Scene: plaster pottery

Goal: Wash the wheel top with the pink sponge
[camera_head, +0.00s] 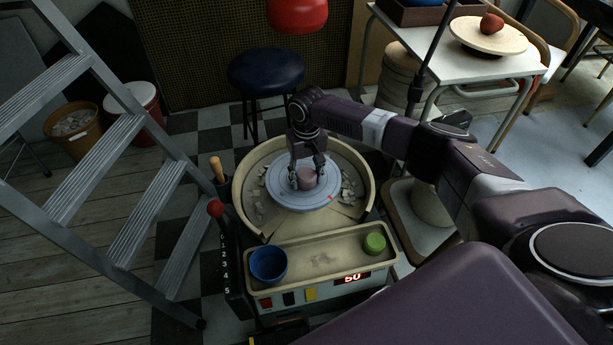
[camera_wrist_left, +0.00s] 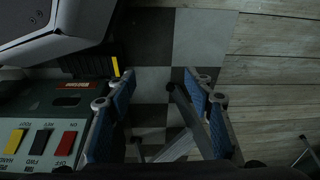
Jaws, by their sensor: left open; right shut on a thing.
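The pottery wheel's round blue-grey wheel top (camera_head: 283,199) sits in a beige splash pan (camera_head: 245,183) in the head view. My right gripper (camera_head: 306,180) points down over the wheel top, shut on the pink sponge (camera_head: 307,179), which is at the wheel top's surface near its middle. Whether the sponge presses on it I cannot tell. My left gripper (camera_wrist_left: 165,125) is open and empty in the left wrist view, with its fingers wide apart beside the wheel's control panel (camera_wrist_left: 45,130). The left gripper does not show clearly in the head view.
A tray (camera_head: 320,261) in front of the wheel holds a blue cup (camera_head: 268,264) and a green sponge-like piece (camera_head: 374,243). Pale scraps lie in the pan around the wheel top. A stepladder (camera_head: 125,150) stands on the left; a dark stool (camera_head: 266,72) stands behind.

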